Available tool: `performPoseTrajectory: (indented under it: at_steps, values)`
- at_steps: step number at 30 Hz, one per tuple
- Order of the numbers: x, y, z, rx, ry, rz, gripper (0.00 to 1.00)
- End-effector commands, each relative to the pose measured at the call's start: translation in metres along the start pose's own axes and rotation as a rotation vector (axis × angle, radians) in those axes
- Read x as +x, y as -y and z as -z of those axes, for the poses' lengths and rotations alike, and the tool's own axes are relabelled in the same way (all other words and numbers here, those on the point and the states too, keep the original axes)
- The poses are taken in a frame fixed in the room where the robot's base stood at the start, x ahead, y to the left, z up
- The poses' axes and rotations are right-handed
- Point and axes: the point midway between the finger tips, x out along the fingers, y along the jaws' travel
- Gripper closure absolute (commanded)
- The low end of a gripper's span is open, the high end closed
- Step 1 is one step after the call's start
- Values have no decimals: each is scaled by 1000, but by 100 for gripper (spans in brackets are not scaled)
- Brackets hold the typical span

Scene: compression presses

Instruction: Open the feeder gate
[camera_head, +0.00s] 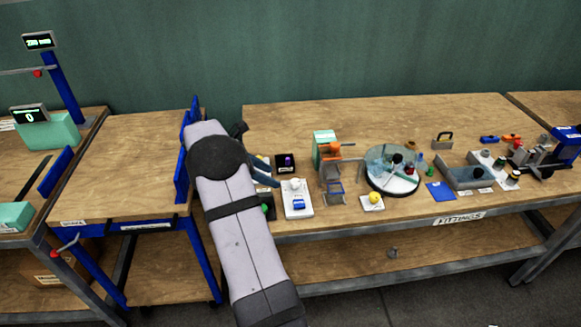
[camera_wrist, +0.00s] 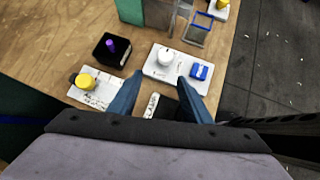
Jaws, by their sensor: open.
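A green and grey machine with an orange part, perhaps the feeder (camera_head: 325,150), stands right of my gripper on the bench in the head view. Its green side (camera_wrist: 130,10) shows at the top of the wrist view. A blue-edged frame (camera_head: 335,188) is at its front; it also shows in the wrist view (camera_wrist: 198,28). I cannot tell which part is the gate. My gripper (camera_wrist: 160,80) is open and empty, its blue fingers apart over the bench. In the head view my gripper (camera_head: 266,174) is partly hidden by my arm.
Ahead of the fingers is a white panel (camera_wrist: 158,70) with a white knob and a blue switch. A black box with a purple button (camera_wrist: 112,47) and a yellow-button panel (camera_wrist: 88,85) are to the left. A round clear-covered turntable (camera_head: 392,188) stands right of the machine.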

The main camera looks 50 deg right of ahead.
Motion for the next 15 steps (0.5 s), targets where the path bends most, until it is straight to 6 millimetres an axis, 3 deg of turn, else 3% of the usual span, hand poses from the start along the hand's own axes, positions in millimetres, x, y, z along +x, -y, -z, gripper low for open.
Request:
performPoseTrajectory:
  at_steps: [1, 4, 15]
  values:
    - [3, 1, -11, -19, 17, 18, 56]
    - [8, 3, -19, -43, 36, 39, 56]
    - [25, 5, -21, -48, 40, 44, 56]
